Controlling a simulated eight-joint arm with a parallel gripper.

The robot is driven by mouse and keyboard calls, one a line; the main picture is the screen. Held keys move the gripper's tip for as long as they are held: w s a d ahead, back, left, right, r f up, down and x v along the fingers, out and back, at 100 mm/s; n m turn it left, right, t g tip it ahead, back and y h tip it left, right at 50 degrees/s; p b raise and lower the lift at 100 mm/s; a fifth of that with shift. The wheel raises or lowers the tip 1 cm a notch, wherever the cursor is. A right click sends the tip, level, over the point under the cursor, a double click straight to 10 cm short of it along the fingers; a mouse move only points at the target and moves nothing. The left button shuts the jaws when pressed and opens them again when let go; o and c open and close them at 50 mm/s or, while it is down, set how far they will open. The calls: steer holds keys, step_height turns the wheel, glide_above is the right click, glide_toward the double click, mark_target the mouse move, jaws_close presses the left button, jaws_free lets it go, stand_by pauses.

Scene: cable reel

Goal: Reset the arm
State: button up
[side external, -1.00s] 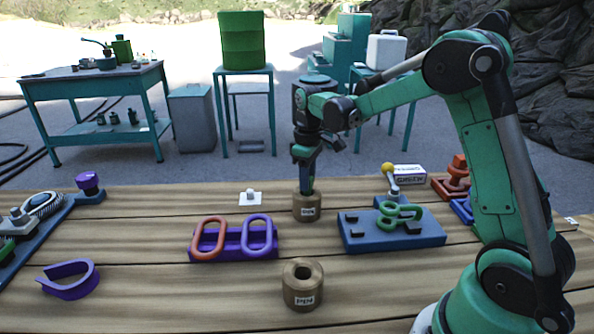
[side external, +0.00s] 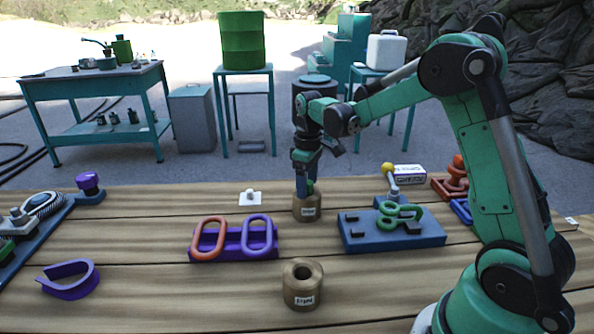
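My gripper (side external: 306,184) points straight down at the mouth of the far brown cylinder (side external: 307,208), near the middle of the wooden table. A small green thing (side external: 311,187) shows at the fingertips, just above the cylinder's top. The view is too small to tell whether the fingers are shut on it or apart. My arm reaches in from the right and bends down over the table.
A second brown cylinder (side external: 302,284) with an open hole stands nearer. A purple holder (side external: 234,245) with orange and purple rings is at left of centre. A blue board (side external: 392,235) with green loops lies to the right. A white square (side external: 250,198) lies left of the gripper.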

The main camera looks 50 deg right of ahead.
step_height(320, 180, up, 5)
steer(key=shift+f, duration=0.1)
steer(key=shift+a+r, duration=0.1)
steer(key=shift+r, duration=0.3)
steer(key=s+a+r+m+t, duration=0.1)
steer(key=s+a+m+t, duration=0.2)
steer(key=s+a+t, duration=0.4)
steer(key=s+a, duration=0.3)
steer(key=a, duration=0.2)
steer(key=shift+s+r, duration=0.35)
